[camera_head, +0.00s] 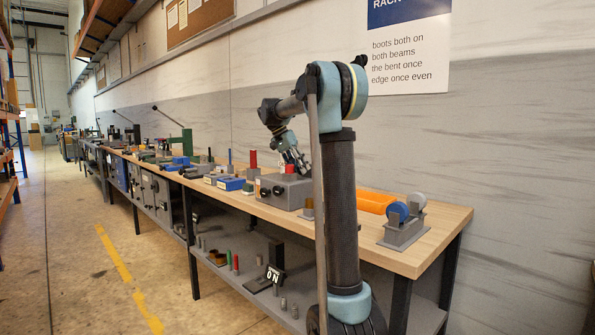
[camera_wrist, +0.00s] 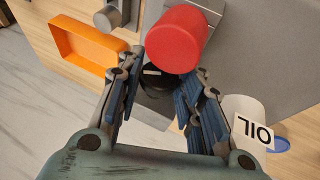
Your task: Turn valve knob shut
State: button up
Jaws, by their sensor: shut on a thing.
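A black round knob (camera_wrist: 154,79) with a short white mark sits between the fingers in the wrist view. My gripper (camera_wrist: 158,84) is shut on it, one blue-padded finger on each side. A red cylinder (camera_wrist: 177,38) stands close beyond the knob and covers part of its far edge. In the head view my gripper (camera_head: 303,172) reaches down to the top of a grey box (camera_head: 285,192), beside the red cylinder (camera_head: 288,169). The knob under my fingers is too small and hidden to make out there. Black knobs also show on the box's front.
An orange bin (camera_head: 375,201) and a grey stand (camera_head: 405,230) with blue and light rollers are on the bench right of the box. Many fixtures line the bench to the left.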

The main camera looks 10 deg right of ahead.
jog(key=shift+w+a+g+h, duration=0.1)
jog(key=shift+g+h, duration=0.3)
jog(key=shift+g, duration=0.2)
jog(key=o, duration=1.1)
jog(key=v, duration=1.1)
jog(key=shift+w+a+r, duration=0.1)
jog(key=shift+a+r, duration=0.15)
jog(key=shift+a, duration=0.05)
jog(key=shift+c, duration=0.2)
